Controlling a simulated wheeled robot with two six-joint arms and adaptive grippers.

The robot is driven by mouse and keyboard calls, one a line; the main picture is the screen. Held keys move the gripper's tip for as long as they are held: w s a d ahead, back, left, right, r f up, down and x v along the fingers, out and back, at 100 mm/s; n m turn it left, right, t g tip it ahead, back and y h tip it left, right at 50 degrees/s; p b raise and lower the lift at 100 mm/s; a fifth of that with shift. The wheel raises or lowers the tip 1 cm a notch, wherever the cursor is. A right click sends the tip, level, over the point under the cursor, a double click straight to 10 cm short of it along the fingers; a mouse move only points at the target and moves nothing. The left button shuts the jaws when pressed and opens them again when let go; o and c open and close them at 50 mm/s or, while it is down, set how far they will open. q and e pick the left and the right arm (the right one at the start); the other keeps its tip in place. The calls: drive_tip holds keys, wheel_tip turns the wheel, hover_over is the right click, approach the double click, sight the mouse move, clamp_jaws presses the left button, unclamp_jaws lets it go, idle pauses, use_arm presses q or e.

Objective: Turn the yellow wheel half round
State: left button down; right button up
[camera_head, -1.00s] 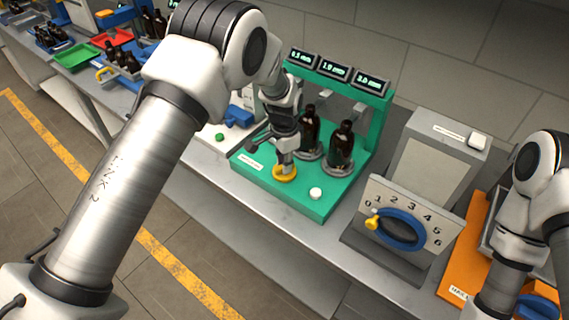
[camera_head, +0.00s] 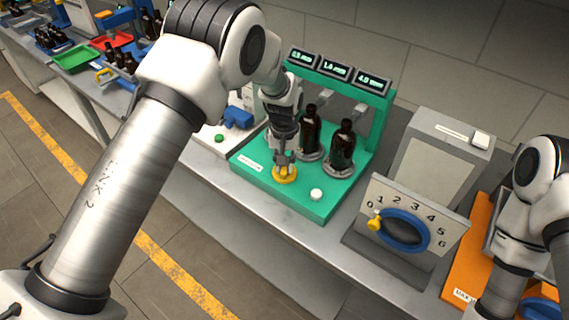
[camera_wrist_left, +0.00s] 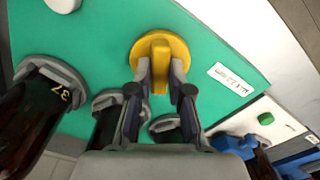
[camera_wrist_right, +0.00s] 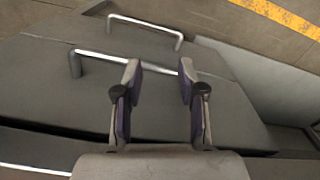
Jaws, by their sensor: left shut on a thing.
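The yellow wheel (camera_head: 285,176) lies flat on the front of the green station (camera_head: 314,208). In the left wrist view the yellow wheel (camera_wrist_left: 177,45) is a round disc with a raised bar across it. My left gripper (camera_head: 284,163) points down at it from above. The fingers of my left gripper (camera_wrist_left: 160,72) are closed on the two sides of the bar. My right gripper (camera_wrist_right: 158,70) is open and empty in the right wrist view, over grey cabinet fronts with metal handles. Its fingers do not show in the head view.
Several amber bottles (camera_head: 342,146) stand on the green station behind the wheel, under small displays (camera_head: 336,72). A white button (camera_head: 316,194) is right of the wheel. A grey box with a blue dial (camera_head: 404,231) stands further right, beside an orange station (camera_head: 473,255).

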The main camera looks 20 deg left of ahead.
use_arm(q)
drive_tip(key=n, duration=0.5)
drive_tip(key=shift+s+f+n+b, duration=0.2)
drive_tip(key=shift+n+b, duration=0.1)
drive_tip(key=n, duration=0.5)
drive_tip(key=shift+n, duration=0.4)
drive_tip(key=c, duration=1.1)
unclamp_jaws()
drive_tip(key=shift+w, duration=0.1)
drive_tip(key=shift+r, duration=0.15)
